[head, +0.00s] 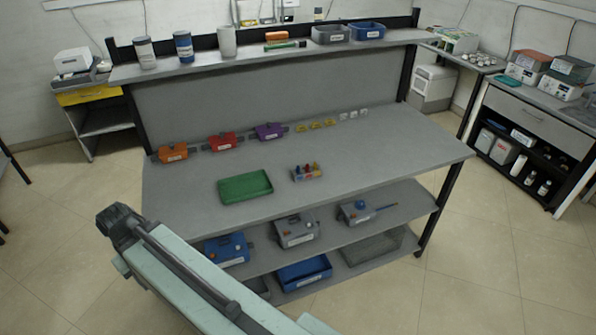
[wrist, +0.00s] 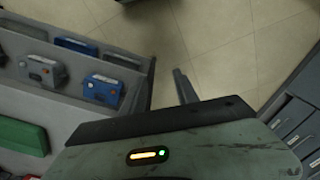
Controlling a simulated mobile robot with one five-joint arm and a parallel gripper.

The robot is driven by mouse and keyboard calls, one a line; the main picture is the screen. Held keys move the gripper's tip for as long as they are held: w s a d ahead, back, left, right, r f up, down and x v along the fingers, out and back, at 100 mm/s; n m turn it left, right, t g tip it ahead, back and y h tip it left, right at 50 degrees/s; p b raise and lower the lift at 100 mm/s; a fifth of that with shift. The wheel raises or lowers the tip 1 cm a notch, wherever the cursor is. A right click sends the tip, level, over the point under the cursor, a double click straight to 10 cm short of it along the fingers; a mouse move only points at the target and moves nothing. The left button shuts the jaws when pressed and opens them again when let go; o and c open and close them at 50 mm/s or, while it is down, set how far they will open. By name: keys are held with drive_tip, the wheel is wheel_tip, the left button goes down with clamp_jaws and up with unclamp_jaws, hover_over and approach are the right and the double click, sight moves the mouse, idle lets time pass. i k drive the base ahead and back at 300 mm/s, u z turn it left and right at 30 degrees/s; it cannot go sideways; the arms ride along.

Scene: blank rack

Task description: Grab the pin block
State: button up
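The pin block (head: 307,173) is a small light block with several coloured pins standing in it, red, blue and yellow among them. It sits on the grey workbench top (head: 370,165), just right of the green tray (head: 245,187) in the head view. I do not see it in the wrist view. My gripper (wrist: 163,78) shows in the wrist view with its two dark fingers apart and bare floor between them. It is empty and away from the block. In the head view my arm fills the lower left, and I cannot make out the fingers there.
Orange (head: 173,153), red (head: 222,141) and purple (head: 268,131) boxes line the bench's back. Blue (head: 228,249) and grey (head: 296,230) devices stand on the lower shelf. The green tray edge (wrist: 22,135) shows in the wrist view. The bench's right side is clear.

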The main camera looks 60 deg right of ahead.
sight(312, 174)
drive_tip(key=i, duration=0.85)
